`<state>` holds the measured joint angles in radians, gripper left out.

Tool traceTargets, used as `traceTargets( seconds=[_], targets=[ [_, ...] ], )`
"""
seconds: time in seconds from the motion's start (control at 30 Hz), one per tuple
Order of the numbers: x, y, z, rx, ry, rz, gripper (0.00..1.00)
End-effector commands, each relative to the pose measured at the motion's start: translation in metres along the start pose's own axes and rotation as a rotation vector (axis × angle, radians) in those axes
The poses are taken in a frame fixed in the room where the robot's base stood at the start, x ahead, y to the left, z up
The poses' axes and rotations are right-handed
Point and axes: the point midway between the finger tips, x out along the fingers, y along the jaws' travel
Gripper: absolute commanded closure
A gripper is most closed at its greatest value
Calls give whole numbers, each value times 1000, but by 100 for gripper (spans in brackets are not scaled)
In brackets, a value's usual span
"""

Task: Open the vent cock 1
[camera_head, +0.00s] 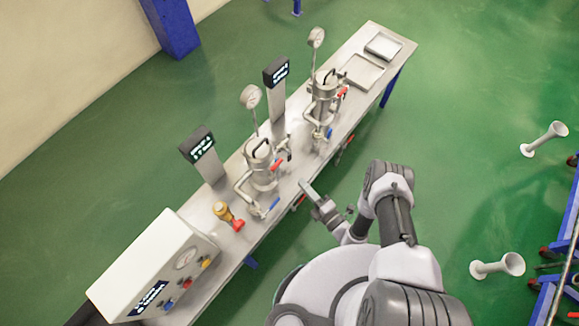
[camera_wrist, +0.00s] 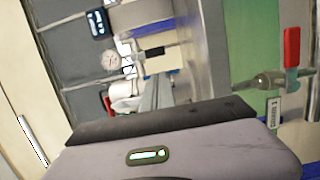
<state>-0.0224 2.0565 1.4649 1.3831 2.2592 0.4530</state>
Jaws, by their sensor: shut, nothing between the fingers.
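In the wrist view a cock with a red lever (camera_wrist: 291,47) is at the right edge. Its lever stands across its metal pipe, and a white tag (camera_wrist: 273,112) hangs beside it; the tag ends in 1, its word too small to read surely. My gripper (camera_head: 306,187) is shut and empty near the bench's front edge, beside the nearer vessel (camera_head: 262,165); its fingers also show in the wrist view (camera_wrist: 157,94). They are apart from the red lever. In the head view the nearer vessel has a red lever (camera_head: 277,165). I cannot tell which lever is vent cock 1.
A blue lever (camera_head: 273,204) and a brass fitting with a red part (camera_head: 227,214) are near the bench front. A farther vessel (camera_head: 323,98), displays and a control box (camera_head: 155,265) stand along the bench (camera_head: 220,275).

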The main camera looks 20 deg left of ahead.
Motion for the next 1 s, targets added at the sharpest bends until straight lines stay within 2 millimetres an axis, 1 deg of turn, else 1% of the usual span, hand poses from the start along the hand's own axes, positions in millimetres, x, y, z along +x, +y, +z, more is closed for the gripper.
traceTargets(
  seconds=[0.07,0.2,0.3,0.43,0.6,1.0],
  targets=[
    [16,2,-2,-3,6,3,100],
    [46,-2,-2,-3,7,3,100],
    [64,-2,-2,-2,4,4,100],
    [80,-1,-1,-3,4,3,100],
    [88,0,-1,-1,2,1,100],
    [86,0,1,-1,1,2,100]
  ],
)
